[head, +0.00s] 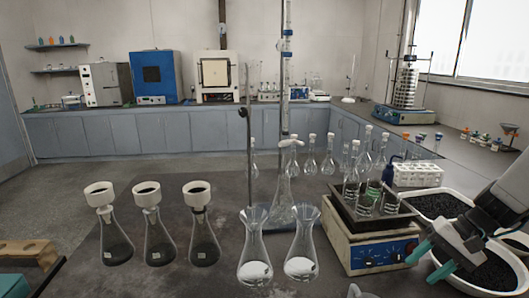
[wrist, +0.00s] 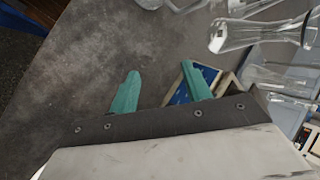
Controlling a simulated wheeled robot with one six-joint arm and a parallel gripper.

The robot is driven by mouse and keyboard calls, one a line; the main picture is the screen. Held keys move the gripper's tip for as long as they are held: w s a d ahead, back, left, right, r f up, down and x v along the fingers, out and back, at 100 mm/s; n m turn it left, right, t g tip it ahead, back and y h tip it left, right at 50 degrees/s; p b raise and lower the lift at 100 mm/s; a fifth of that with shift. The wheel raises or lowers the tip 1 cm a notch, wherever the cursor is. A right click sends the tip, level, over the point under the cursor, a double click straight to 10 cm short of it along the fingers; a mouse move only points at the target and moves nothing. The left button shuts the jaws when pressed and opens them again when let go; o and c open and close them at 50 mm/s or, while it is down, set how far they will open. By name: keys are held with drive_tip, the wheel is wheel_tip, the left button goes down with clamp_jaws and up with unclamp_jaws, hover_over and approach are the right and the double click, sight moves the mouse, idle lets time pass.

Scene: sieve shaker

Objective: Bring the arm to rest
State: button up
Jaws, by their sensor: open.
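My gripper (head: 430,265) is at the lower right of the head view, above the bench beside the hotplate. Its two teal fingers are apart, with nothing visible between them. In the wrist view, my gripper (wrist: 158,72) shows the same spread fingers over the grey bench top (wrist: 90,75). The sieve shaker (head: 405,90), a stack of sieves on a blue base, stands far back at the right, well away from my gripper.
A cream hotplate (head: 368,255) with a dark tray of glassware stands left of my gripper. White tubs of black granules (head: 435,205) lie behind and under my arm. Clear flasks (head: 256,250) and funnel-topped flasks (head: 153,235) stand farther left. Glassware (wrist: 250,35) is close in the wrist view.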

drive_tip(key=s+a+r+n+h, duration=0.6)
drive_tip(key=s+a+r, duration=0.7)
drive_tip(key=s, duration=0.3)
drive_tip(key=shift+a+n+h, duration=0.3)
drive_tip(key=shift+a, duration=0.35)
drive_tip(key=shift+s+r, duration=0.1)
idle(0.6)
